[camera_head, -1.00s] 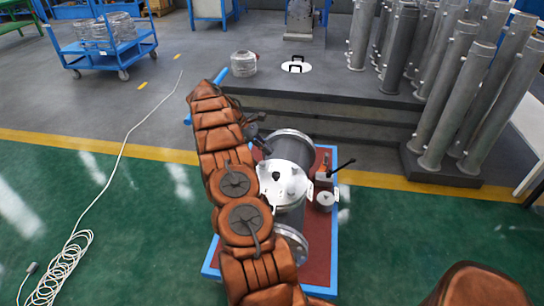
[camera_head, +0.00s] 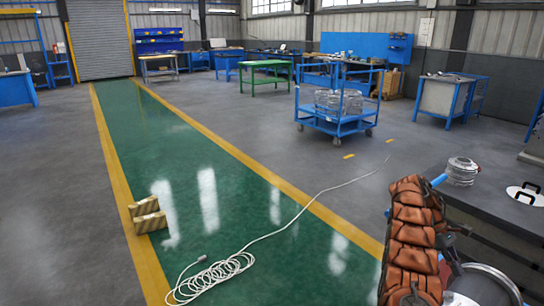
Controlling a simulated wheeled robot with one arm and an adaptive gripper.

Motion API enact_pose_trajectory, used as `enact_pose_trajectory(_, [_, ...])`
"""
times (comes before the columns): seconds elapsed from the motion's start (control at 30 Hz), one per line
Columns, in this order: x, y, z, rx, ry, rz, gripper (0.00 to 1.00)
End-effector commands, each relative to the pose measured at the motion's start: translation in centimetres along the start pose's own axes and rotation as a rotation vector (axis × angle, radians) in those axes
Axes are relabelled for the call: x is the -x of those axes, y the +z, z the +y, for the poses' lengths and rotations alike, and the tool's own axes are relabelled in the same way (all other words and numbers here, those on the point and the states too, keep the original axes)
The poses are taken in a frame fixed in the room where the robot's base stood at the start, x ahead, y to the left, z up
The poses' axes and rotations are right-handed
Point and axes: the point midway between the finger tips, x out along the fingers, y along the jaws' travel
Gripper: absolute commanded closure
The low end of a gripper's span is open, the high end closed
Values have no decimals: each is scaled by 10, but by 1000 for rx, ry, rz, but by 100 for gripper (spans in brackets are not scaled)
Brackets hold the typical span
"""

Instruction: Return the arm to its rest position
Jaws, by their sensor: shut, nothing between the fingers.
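My arm, in a padded brown cover (camera_head: 410,240), stands at the lower right of the head view. A small dark part that looks like my gripper (camera_head: 458,231) shows just right of the arm, mostly hidden by it. It is shut and holds nothing that I can see.
A blue trolley (camera_head: 338,122) stands beyond the arm. A white cable coil (camera_head: 212,277) lies on the green floor lane. The green lane is otherwise open.

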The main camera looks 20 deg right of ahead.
Motion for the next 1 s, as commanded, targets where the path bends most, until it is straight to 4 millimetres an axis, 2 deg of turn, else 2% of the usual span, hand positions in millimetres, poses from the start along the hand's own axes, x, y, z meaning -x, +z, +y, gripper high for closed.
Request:
enact_pose_trajectory(0.1, [0, 0, 0, 0, 0, 0, 100])
enact_pose_trajectory(0.17, [10, 2, -3, 0, 8, 7, 100])
enact_pose_trajectory(0.47, [73, 12, -35, -11, 58, 61, 100])
enact_pose_trajectory(0.7, [124, 24, -76, -22, 93, 118, 100])
enact_pose_trajectory(1.0, [175, 43, -138, -42, 121, 198, 100])
